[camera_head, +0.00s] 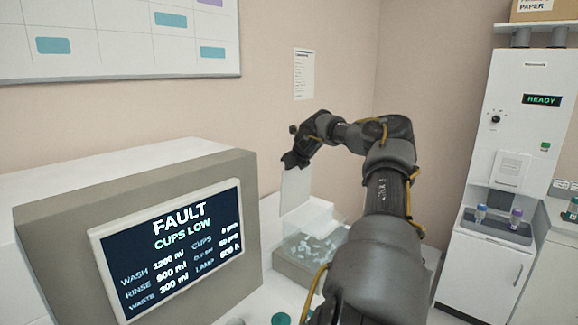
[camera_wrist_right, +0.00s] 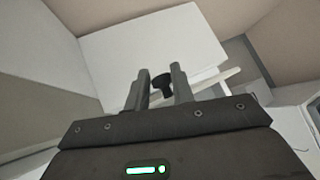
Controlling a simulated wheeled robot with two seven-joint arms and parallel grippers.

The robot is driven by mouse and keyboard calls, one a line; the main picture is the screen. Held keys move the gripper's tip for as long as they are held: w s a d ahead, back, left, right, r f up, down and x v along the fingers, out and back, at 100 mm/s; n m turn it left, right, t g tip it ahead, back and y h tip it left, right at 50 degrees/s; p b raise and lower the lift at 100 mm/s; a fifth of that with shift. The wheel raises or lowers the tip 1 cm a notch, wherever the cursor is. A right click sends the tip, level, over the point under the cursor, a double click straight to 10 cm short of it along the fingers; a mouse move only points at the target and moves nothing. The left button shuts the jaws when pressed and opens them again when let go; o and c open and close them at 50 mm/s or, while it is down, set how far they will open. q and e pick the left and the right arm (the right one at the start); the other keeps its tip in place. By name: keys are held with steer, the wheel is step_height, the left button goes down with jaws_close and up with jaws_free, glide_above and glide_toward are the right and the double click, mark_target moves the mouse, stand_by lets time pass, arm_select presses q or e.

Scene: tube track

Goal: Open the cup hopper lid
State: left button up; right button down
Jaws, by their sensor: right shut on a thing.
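The cup hopper (camera_head: 312,243) is a clear box on a grey base with several small pale pieces inside, beside the grey machine. A white panel, the lid (camera_head: 295,192), stands steeply raised at the hopper's left edge; it fills much of the right wrist view (camera_wrist_right: 150,48). My right gripper (camera_head: 292,160) is at the panel's top edge. In the right wrist view its two fingers (camera_wrist_right: 160,80) are on either side of a dark lid knob (camera_wrist_right: 162,87), shut on it. My left gripper is not in view.
The grey machine's screen (camera_head: 172,245) reads FAULT, CUPS LOW and stands left of the hopper. A white cabinet machine (camera_head: 515,130) showing READY is at the right. A sheet of paper (camera_head: 304,73) hangs on the wall behind my right arm.

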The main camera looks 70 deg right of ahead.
steer(key=shift+s+f, duration=0.1)
steer(key=c, duration=1.2)
jaws_free()
steer(key=b+v, duration=0.5)
steer(key=v, duration=0.6)
steer(key=shift+b, duration=0.4)
